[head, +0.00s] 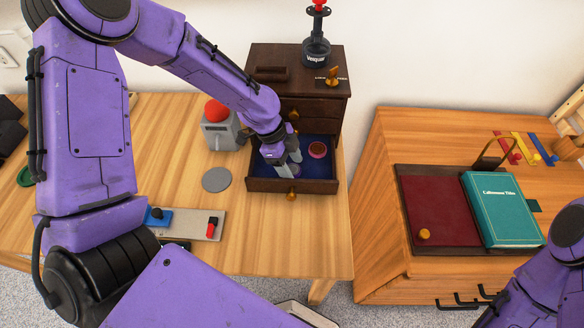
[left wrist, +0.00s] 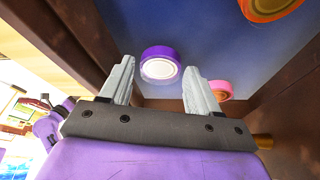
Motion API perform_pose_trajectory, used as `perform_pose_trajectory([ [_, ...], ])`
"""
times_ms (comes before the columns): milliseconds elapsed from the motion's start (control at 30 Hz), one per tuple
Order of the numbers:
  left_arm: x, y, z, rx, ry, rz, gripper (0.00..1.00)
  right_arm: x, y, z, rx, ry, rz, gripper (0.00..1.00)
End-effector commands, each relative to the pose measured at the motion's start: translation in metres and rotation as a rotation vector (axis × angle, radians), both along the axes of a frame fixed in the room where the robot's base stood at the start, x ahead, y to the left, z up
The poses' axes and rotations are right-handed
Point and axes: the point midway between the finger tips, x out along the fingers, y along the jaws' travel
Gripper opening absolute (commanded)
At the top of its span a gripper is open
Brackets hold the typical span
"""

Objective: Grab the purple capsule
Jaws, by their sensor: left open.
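The purple capsule (left wrist: 160,65) is a short round piece with a purple rim and a pale face. It lies on the blue floor of the open drawer (head: 262,186). In the left wrist view it shows ahead, between the fingertips of my left gripper (head: 289,168), with no visible contact. In the head view the gripper mostly hides it. My left gripper is open and empty and points down into the drawer. My right arm shows at the lower right; its gripper is out of view.
Another pink-and-orange one (left wrist: 221,89) shows behind the right finger. Wooden drawer walls stand close around. A grey box with a red dome (head: 218,128) stands left of the drawer.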

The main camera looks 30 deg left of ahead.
Motion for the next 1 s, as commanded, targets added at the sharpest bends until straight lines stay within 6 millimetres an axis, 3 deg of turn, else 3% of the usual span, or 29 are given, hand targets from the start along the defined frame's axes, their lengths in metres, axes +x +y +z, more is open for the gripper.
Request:
perform_pose_trajectory([
  [133,0.0,0.0,0.0,0.0,-0.001,0.0,0.58,0.0,0.0,0.0,0.0,0.0,0.0,0.0],
  [267,0.0,0.0,0.0,0.0,0.0,0.0,0.18,0.0,0.0,0.0,0.0,0.0,0.0,0.0],
  [667,0.001,0.001,0.008,0.0,-0.003,0.0,0.18,0.0,0.0,-0.002,0.0,0.0,0.0,0.0],
  [800,0.002,0.001,0.031,0.0,-0.008,0.0,0.18,0.0,0.0,-0.006,0.0,0.0,0.0,0.0],
  [1000,-0.031,0.013,0.074,-0.001,-0.006,0.0,0.18,0.0,0.0,-0.002,0.0,0.0,0.0,0.0],
])
